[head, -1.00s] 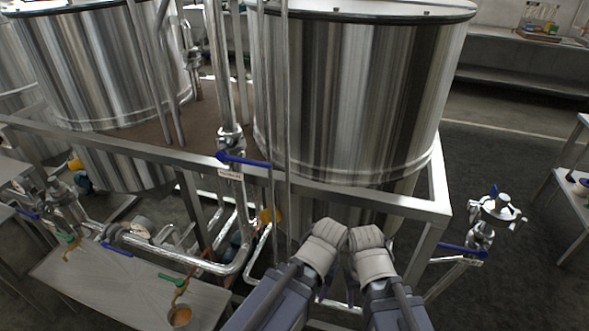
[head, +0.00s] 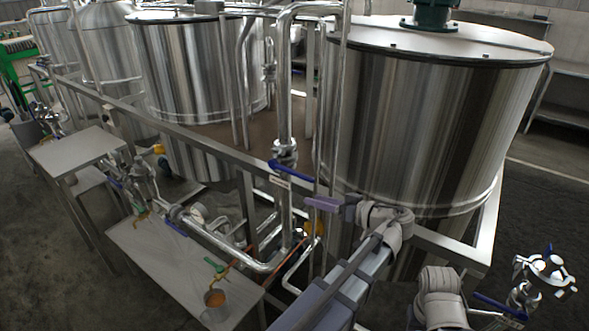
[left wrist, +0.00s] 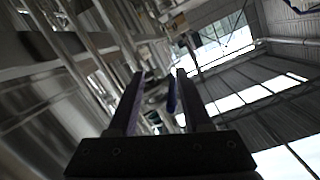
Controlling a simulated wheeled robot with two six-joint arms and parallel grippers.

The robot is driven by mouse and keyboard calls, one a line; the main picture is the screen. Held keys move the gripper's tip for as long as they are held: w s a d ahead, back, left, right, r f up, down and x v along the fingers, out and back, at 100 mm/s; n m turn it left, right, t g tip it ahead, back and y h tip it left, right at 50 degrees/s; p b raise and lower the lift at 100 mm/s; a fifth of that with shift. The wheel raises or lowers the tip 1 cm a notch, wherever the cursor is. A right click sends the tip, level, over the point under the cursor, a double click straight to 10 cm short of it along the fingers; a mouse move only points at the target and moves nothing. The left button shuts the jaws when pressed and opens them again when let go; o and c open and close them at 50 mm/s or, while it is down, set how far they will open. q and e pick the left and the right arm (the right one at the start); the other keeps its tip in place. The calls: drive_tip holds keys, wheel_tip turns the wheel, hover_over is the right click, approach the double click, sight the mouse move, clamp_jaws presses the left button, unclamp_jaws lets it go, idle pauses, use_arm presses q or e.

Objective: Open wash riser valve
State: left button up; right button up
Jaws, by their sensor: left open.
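The riser valve (head: 285,157) sits on a vertical steel pipe in front of the large right tank. Its blue lever (head: 291,172) sticks out to the right, roughly level, with a small pale tag below. My left gripper (head: 312,202) is just below and right of the lever's end, pointing left, apart from it as far as I can tell. In the left wrist view my left gripper (left wrist: 158,88) is open, and a blue lever (left wrist: 171,94) shows between its fingers, farther out. My right arm is at the lower right; its gripper is hidden.
A steel frame rail (head: 225,140) runs in front of the tanks, with thin upright pipes near my left gripper. A bench (head: 170,265) with a cup (head: 215,298) stands lower left. Another valve (head: 528,296) with a blue lever is at lower right.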

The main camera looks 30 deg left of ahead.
sight(294, 171)
use_arm(q)
drive_tip(key=shift+w+a+r+n+y, duration=0.4)
drive_tip(key=shift+a+r, duration=0.4)
drive_tip(key=shift+a, duration=0.75)
drive_tip(key=shift+w+a+r+n+y, duration=0.2)
drive_tip(key=shift+a+r+n+y, duration=0.2)
drive_tip(key=shift+a+r, duration=0.8)
drive_tip(key=shift+w+a+r+n+y, duration=0.3)
drive_tip(key=shift+a+r+n, duration=0.15)
drive_tip(key=shift+a, duration=1.45)
drive_tip(key=shift+c, duration=0.2)
clamp_jaws()
